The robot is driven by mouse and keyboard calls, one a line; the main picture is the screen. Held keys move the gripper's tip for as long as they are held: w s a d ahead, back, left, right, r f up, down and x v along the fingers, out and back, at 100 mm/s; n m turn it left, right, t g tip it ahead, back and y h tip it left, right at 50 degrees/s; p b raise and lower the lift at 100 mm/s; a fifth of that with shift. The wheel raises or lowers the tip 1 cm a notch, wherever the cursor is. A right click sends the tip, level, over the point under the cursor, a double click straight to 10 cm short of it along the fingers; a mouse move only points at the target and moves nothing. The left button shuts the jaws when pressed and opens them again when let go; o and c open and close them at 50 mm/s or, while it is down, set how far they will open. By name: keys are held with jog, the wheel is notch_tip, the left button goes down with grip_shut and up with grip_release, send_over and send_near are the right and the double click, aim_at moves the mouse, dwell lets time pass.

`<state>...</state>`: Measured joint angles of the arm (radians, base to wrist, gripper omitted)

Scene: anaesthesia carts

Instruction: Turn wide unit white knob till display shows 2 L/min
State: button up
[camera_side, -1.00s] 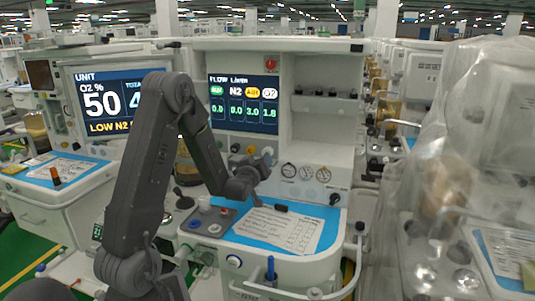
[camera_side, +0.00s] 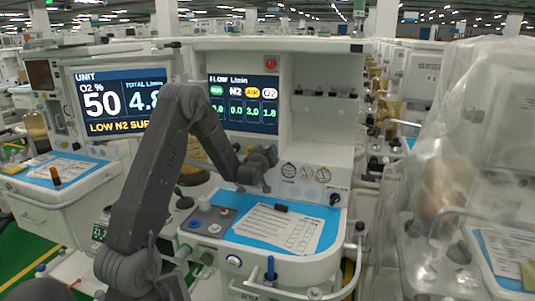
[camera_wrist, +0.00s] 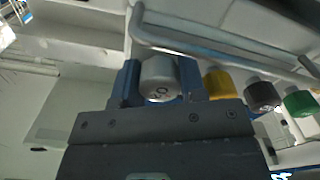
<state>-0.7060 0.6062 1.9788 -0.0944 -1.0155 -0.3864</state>
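The white knob (camera_wrist: 159,78) stands between my gripper's blue fingertips in the wrist view, with a marking on its face. My gripper (camera_wrist: 160,84) has a finger on each side of it, with no clear gap, so it looks shut on the knob. In the side view my gripper (camera_side: 266,157) is at the unit's front panel below the display and hides the white knob. The flow display (camera_side: 243,103) shows AUX, N2, AIR and O2 columns. AIR reads 3.0 and the white O2 column reads 1.8. The AUX value is partly covered by my arm.
Yellow (camera_wrist: 219,84), black (camera_wrist: 262,97) and green (camera_wrist: 300,103) knobs stand in a row right of my gripper. A metal rail (camera_wrist: 215,46) runs close past the knobs. Papers (camera_side: 280,228) lie on the blue worktop below. A second screen (camera_side: 120,100) reads 4.8 total.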

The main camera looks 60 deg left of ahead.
jog(key=c, duration=0.4)
jog(key=shift+n, duration=1.5)
jog(key=o, duration=0.7)
jog(key=shift+c, duration=0.2)
jog(key=v, duration=1.4)
